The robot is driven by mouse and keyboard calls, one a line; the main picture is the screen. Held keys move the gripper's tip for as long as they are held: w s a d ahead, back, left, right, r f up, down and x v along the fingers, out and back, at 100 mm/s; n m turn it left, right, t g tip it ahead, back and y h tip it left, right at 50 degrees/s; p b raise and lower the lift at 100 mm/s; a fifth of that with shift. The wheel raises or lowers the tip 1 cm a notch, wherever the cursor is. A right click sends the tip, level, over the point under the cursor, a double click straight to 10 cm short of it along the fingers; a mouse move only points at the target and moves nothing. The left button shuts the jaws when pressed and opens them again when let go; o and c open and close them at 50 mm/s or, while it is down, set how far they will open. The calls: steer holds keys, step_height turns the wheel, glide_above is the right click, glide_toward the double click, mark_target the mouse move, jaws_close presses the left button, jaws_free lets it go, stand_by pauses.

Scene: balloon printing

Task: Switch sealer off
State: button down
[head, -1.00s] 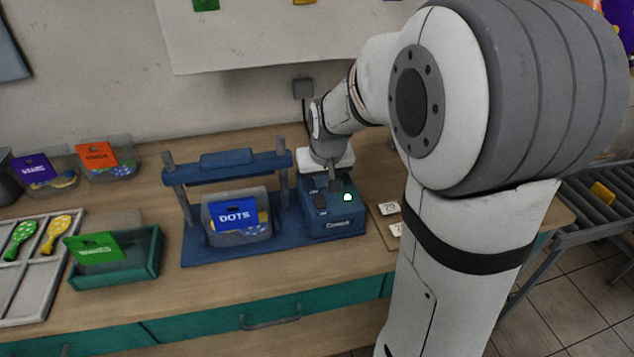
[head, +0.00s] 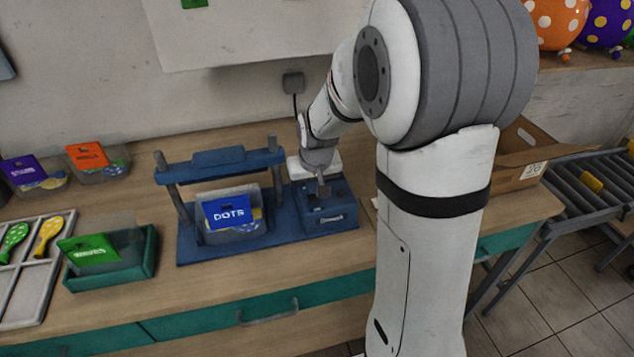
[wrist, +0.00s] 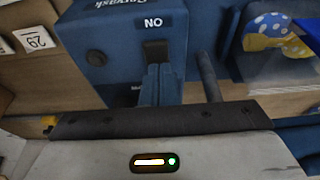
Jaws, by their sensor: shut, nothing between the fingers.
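The blue sealer (head: 270,234) stands on the table, with its control box (head: 328,212) at its right end. My gripper (head: 322,194) is shut and empty, pointing down over the box top. In the wrist view the shut fingers (wrist: 158,84) are at the dark switch (wrist: 155,50), seemingly touching it; they hide part of it. An upside-down ON label (wrist: 153,22) shows beside the switch. I cannot tell the switch's tilt. No green glow shows on the box in the head view now.
A clear bin with a blue DOTS card (head: 228,212) sits in the sealer. A green tray (head: 110,262) and a compartment tray (head: 32,268) are to its left. A cardboard box (head: 520,160) and a roller conveyor (head: 585,190) are at the right.

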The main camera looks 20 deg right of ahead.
mark_target(316, 201)
steer(key=shift+s+d+f, duration=0.15)
steer(key=shift+s+d, duration=0.1)
steer(key=shift+s, duration=0.1)
steer(key=shift+s+f, duration=0.1)
steer(key=shift+s, duration=0.6)
steer(key=shift+r, duration=0.35)
steer(key=p+v, duration=0.2)
steer(key=v, duration=0.1)
steer(key=w+p+v, duration=0.1)
steer(key=shift+s+r, duration=0.15)
steer(key=shift+r, duration=0.3)
steer(key=b+v, duration=0.1)
steer(key=v, duration=0.8)
steer(key=shift+s+f+b, duration=0.15)
steer(key=shift+s+b, duration=0.2)
steer(key=shift+s, duration=0.05)
